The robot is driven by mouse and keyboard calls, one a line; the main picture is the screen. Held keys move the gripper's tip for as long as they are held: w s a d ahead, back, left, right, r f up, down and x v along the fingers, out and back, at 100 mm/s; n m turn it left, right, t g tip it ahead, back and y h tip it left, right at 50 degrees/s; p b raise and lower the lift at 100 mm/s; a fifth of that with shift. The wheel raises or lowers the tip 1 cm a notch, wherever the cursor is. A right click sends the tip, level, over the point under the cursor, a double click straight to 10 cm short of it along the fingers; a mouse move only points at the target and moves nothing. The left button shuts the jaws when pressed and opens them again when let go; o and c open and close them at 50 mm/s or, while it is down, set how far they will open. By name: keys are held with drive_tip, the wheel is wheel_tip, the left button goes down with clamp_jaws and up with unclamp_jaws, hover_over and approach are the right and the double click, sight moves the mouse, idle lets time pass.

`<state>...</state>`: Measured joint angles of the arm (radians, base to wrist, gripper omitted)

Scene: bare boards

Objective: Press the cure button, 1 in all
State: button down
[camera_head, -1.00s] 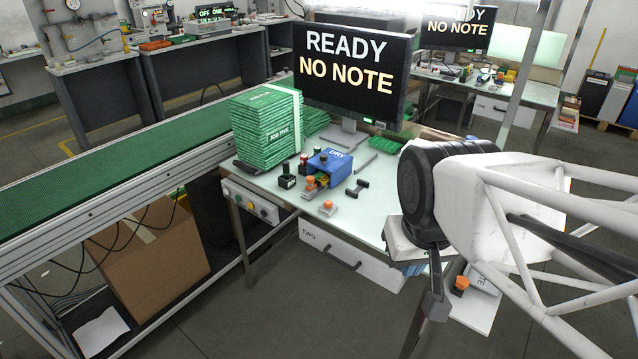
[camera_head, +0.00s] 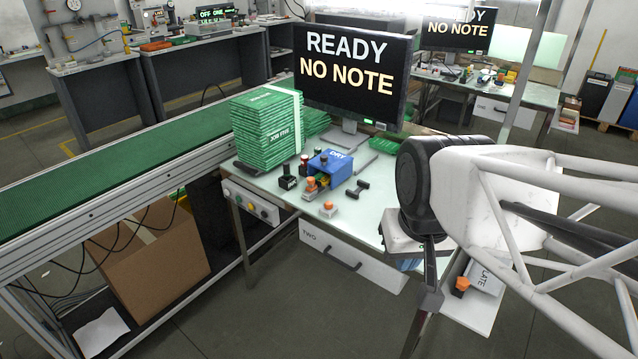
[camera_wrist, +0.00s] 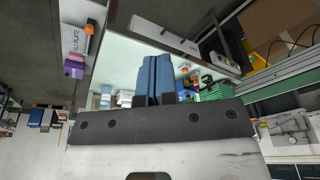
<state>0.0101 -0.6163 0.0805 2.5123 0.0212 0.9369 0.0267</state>
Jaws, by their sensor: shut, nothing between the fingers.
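No label reading "cure" is legible, so I cannot tell which control is the cure button. An orange button on a small grey base (camera_head: 329,209) stands near the table's front edge. Another orange-topped control (camera_head: 311,184) stands beside the blue DRY box (camera_head: 332,165). A switch panel with several knobs (camera_head: 250,204) is on the table's front left edge. My gripper (camera_head: 405,264) hangs at the table's front right, to the right of these and apart from them, partly hidden under my wrist. In the wrist view my gripper's blue fingers (camera_wrist: 153,78) are together and empty.
A stack of green packs (camera_head: 265,130) stands at the table's left, by the green conveyor (camera_head: 110,165). A monitor (camera_head: 350,75) reads READY, NO NOTE. A black part (camera_head: 358,189) lies right of the DRY box. An orange-topped item (camera_head: 462,284) sits by the PLATE box (camera_head: 487,280).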

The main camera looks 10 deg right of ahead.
drive_tip(key=w+a+m+y, duration=0.3)
drive_tip(key=w, duration=1)
drive_tip(key=m+t+y, duration=0.2)
drive_tip(key=m+y, duration=0.3)
drive_tip(key=m, duration=0.7)
hover_over(329, 204)
wheel_tip(329, 204, down, 15)
drive_tip(key=shift+t+h, duration=0.3)
drive_tip(key=shift+f, duration=4.25)
